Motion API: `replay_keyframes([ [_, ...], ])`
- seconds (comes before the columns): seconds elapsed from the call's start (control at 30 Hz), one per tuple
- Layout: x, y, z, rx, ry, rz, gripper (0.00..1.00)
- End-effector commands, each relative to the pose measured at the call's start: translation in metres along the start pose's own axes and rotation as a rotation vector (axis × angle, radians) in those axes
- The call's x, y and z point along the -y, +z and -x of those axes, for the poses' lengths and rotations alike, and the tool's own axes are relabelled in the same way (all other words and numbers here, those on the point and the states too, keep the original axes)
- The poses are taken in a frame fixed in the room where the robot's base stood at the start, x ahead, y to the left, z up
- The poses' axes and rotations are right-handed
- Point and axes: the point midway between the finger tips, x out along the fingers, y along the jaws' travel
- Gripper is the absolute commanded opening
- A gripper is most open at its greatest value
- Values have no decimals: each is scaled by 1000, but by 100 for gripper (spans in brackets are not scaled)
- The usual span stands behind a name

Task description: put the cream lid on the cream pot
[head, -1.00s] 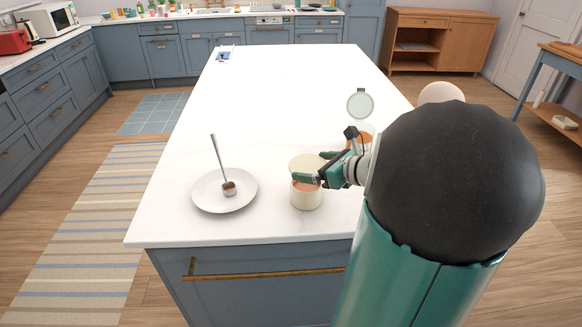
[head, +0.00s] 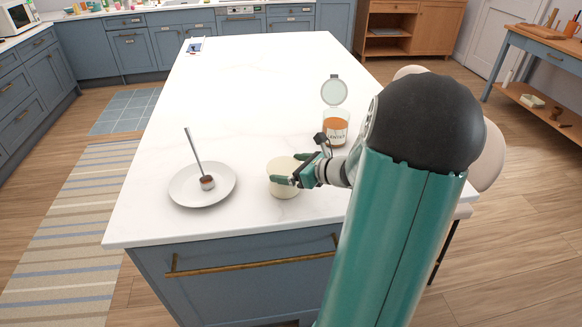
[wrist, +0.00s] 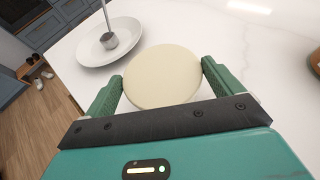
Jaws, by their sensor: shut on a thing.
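The cream pot (head: 286,190) stands on the white worktop near its front edge. The cream lid (wrist: 162,78) is a round flat disc between my two green fingers in the wrist view. In the head view the lid (head: 281,164) lies over the pot's mouth and looks about level; the pot's contents are hidden. Whether it is fully seated I cannot tell. My gripper (head: 291,168) is shut on the lid, one finger on each side; it also shows in the wrist view (wrist: 162,72).
A pale plate (head: 183,190) with a long-handled scoop (head: 207,182) lies left of the pot. A glass jar (head: 335,128) with orange contents and a raised lid stands behind it to the right. The worktop (head: 250,85) is clear farther back.

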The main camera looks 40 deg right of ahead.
Motion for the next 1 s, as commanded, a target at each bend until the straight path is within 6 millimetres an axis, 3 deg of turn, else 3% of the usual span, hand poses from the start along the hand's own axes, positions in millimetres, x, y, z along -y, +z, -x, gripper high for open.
replay_keyframes([
  [0.2, 0, -6, -2, 0, 0, 0, 65],
  [0.23, 0, -6, -2, 0, 0, 0, 96],
  [0.27, 0, -6, -2, 0, 0, 0, 100],
  [0.63, 0, 4, 2, 1, -2, 2, 100],
  [1.0, 1, 3, 77, -1, -4, 1, 100],
])
